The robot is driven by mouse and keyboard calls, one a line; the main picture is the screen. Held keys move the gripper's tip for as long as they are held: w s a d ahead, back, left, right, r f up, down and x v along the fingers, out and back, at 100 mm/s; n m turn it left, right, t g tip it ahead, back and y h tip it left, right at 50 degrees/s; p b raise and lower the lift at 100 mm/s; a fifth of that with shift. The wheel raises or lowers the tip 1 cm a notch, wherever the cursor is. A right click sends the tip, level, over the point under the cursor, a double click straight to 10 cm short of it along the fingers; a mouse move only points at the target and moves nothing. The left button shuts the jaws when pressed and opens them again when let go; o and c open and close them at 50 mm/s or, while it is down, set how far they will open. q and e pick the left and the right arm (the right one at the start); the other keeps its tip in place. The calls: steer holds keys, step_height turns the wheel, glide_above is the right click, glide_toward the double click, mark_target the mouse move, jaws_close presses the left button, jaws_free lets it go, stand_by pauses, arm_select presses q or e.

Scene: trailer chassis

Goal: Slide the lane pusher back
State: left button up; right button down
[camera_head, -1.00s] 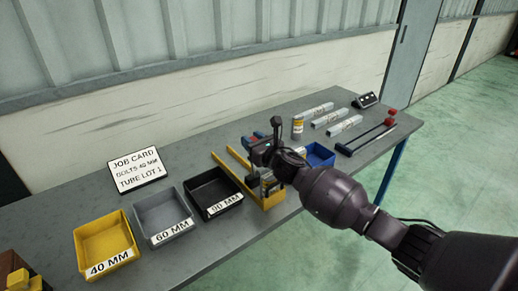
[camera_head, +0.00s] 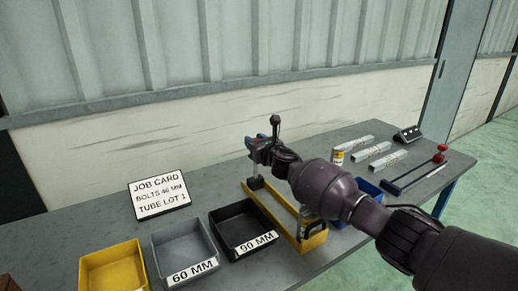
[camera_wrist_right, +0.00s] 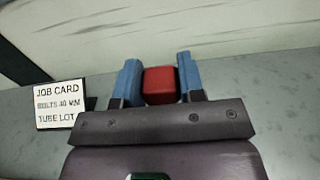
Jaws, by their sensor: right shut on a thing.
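The yellow lane (camera_head: 283,220) runs from near the wall side of the bench to its front edge, beside the black bin. My right gripper (camera_head: 258,141) is over the lane's far end, its blue fingers pointing toward the wall. In the right wrist view the fingers are shut on a red block (camera_wrist_right: 160,85), seemingly the lane pusher's knob. A small grey upright part (camera_head: 257,182) shows below the gripper in the lane; my gripper and arm hide how it joins the knob. My left gripper is out of view.
Yellow, grey (camera_head: 184,252) and black (camera_head: 241,229) bins stand left of the lane. A job card (camera_head: 159,196) stands behind them. A blue tray (camera_head: 367,188), a can (camera_head: 337,158), metal bars and red-ended rods lie right. The wall borders the back.

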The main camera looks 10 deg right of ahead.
steer(key=shift+w+r, duration=0.1)
steer(key=shift+w, duration=0.05)
stand_by(0.3)
steer(key=c, duration=1)
jaws_free()
steer(key=shift+w, duration=0.1)
steer(key=shift+o, duration=1.4)
steer(key=shift+w+a, duration=0.1)
steer(key=shift+a, duration=0.05)
